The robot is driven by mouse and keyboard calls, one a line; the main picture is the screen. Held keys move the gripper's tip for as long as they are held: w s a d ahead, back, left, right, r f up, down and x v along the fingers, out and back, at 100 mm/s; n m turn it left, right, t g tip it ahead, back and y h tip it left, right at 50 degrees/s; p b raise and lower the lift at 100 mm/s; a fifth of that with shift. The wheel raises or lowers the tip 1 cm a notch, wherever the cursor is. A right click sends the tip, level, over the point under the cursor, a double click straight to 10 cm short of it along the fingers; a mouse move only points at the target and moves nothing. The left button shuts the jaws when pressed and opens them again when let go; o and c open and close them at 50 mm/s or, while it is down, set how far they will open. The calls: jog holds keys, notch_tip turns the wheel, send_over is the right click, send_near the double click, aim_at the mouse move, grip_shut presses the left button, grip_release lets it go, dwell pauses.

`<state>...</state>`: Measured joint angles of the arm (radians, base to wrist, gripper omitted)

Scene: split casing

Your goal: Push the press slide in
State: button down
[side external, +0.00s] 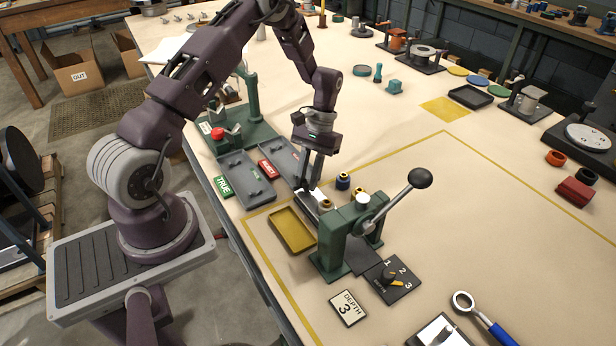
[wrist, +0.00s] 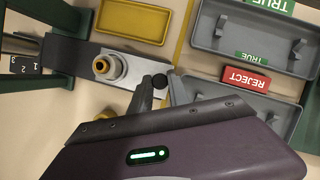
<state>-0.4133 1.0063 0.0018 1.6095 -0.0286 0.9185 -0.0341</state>
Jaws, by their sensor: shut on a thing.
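The green press (side external: 350,235) stands near the table's front edge, with its long lever raised to a black ball (side external: 420,178). Its grey press slide (wrist: 68,55) sticks out of the frame toward my gripper. A pale casing part with a brass-coloured centre (wrist: 107,67) sits on the slide, outside the press; the brass top also shows in the side view (side external: 326,204). In the side view my gripper (side external: 309,188) points down and hides most of the slide's end.
A yellow tray (side external: 291,231) lies beside the slide. Grey trays (side external: 245,181) and a red REJECT block (side external: 268,170) lie behind my gripper. A numbered dial (side external: 390,281) and a depth card (side external: 348,308) lie before the press.

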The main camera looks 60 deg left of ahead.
jog(key=shift+d, duration=0.1)
dwell(0.4)
jog(key=d, duration=1.1)
jog(key=shift+w+d, duration=0.1)
jog(key=shift+d, duration=0.1)
jog(key=c, duration=1.3)
grip_release()
jog(key=shift+d, duration=0.1)
jog(key=shift+o, duration=0.2)
jog(key=shift+r, duration=0.15)
jog(key=v, duration=0.6)
jog(key=shift+r, duration=0.4)
